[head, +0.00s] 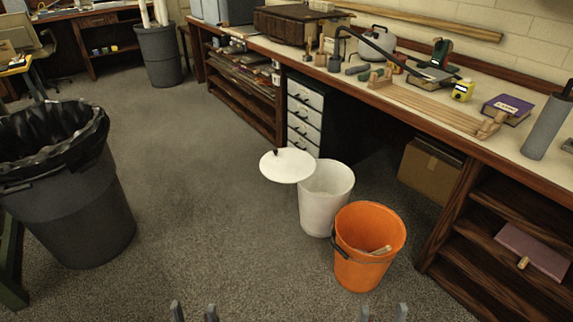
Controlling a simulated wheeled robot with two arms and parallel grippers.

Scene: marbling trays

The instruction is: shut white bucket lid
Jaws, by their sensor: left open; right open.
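The white bucket (326,205) stands upright on the carpet, and its mouth is open. Its round white lid (285,168) is swung out to the left of the rim, roughly level, with a small dark knob on top. The lid's edge meets or overlaps the bucket's left rim; I cannot tell how it is joined. My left gripper (194,312) shows only its fingertips at the bottom edge, apart and empty. My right gripper (384,313) also shows only its fingertips at the bottom edge, apart and empty. Both are well short of the bucket and lid.
An orange bucket (363,262) with something inside stands close in front of the white bucket, to its right. A large grey bin (75,215) with a black liner is at left. A long workbench (455,138) runs along the right. Carpet (190,190) between is clear.

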